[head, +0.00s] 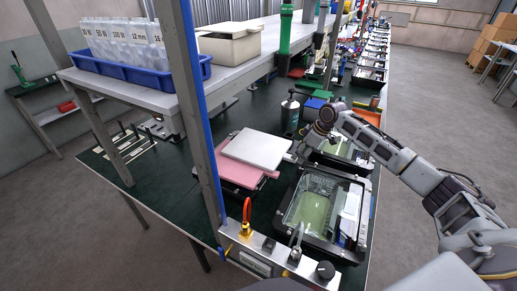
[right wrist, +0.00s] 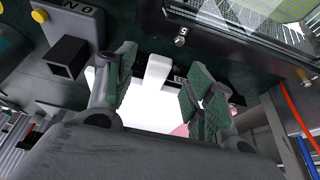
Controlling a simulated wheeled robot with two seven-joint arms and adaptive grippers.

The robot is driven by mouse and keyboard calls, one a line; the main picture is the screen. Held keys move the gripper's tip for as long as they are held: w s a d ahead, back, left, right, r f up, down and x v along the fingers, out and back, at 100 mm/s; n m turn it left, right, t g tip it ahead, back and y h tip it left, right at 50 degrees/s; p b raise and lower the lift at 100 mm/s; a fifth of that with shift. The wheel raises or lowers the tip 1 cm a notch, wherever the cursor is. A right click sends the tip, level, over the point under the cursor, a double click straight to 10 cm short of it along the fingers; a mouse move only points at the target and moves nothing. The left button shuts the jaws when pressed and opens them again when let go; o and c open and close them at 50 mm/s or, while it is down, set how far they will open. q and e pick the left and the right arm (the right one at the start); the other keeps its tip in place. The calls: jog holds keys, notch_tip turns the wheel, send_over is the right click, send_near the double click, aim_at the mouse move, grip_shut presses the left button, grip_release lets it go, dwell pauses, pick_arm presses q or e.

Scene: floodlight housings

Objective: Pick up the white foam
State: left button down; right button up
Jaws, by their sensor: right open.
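The white foam (head: 256,149) is a flat white slab lying on top of pink foam (head: 238,173) on the dark green bench. My right gripper (head: 294,156) is at the slab's right edge in the head view. In the right wrist view its two green-padded fingers (right wrist: 163,92) are spread apart, with the white foam (right wrist: 150,112) showing between and behind them. I cannot tell whether the fingers touch the slab. A bit of pink shows beside the right finger. My left gripper is in neither view.
A black floodlight housing with glass (head: 316,205) sits right of the foam, with another behind it. A dark bottle (head: 290,114) stands behind the foam. A blue post (head: 197,110) rises at the left, and a metal control box (head: 262,251) is in front.

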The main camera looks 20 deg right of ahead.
jog(key=x, duration=0.3)
jog(key=shift+f, duration=0.1)
jog(key=shift+c, duration=0.3)
jog(key=c, duration=1)
